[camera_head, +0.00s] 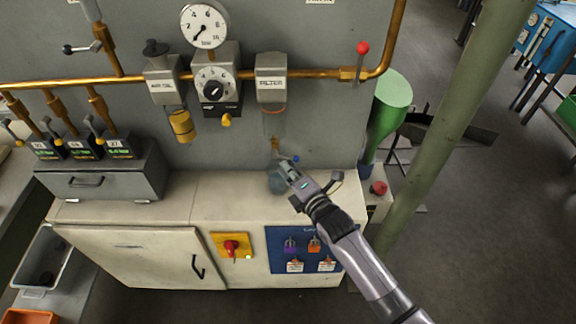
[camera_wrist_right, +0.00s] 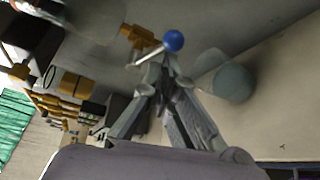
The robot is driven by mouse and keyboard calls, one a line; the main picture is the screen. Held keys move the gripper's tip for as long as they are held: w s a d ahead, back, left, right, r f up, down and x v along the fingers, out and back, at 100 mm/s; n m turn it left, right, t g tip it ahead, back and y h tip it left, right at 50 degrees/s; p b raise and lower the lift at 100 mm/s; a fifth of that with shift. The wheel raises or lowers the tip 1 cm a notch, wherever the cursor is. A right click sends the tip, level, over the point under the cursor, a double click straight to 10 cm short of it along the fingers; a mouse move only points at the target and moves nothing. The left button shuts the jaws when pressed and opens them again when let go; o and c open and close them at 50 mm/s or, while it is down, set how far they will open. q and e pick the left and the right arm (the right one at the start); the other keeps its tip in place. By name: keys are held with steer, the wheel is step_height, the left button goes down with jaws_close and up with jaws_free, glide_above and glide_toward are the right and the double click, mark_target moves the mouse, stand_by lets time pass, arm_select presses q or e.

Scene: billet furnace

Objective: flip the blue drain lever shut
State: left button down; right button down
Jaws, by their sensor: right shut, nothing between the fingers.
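The drain lever is a thin metal rod with a blue ball knob (camera_head: 296,158), below the clear bowl of the unit labelled FILTER (camera_head: 271,84). In the right wrist view the blue knob (camera_wrist_right: 173,41) sits just beyond my fingertips, and the rod runs left from it, beside a brass drain fitting (camera_wrist_right: 137,36). My right gripper (camera_head: 282,165) is shut and empty, its tips close to the lever. It also shows in the wrist view (camera_wrist_right: 160,66); I cannot tell whether the tips touch the rod. My left gripper is not in view.
A bluish clear vessel (camera_head: 277,183) stands on the cream cabinet top (camera_head: 215,186) under the drain. A red-knobbed lever (camera_head: 362,48) is on the copper pipe. A green funnel-shaped thing (camera_head: 392,92) and a slanted green post (camera_head: 455,105) stand at right.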

steer(key=shift+a, duration=0.1)
steer(key=n+p, duration=0.1)
steer(key=p, duration=0.1)
steer(key=r+n+h+p, duration=0.1)
steer(key=p, duration=0.1)
steer(key=shift+d+g+p, duration=0.25)
steer(key=shift+g+p, duration=0.1)
steer(key=shift+g, duration=0.05)
stand_by(0.3)
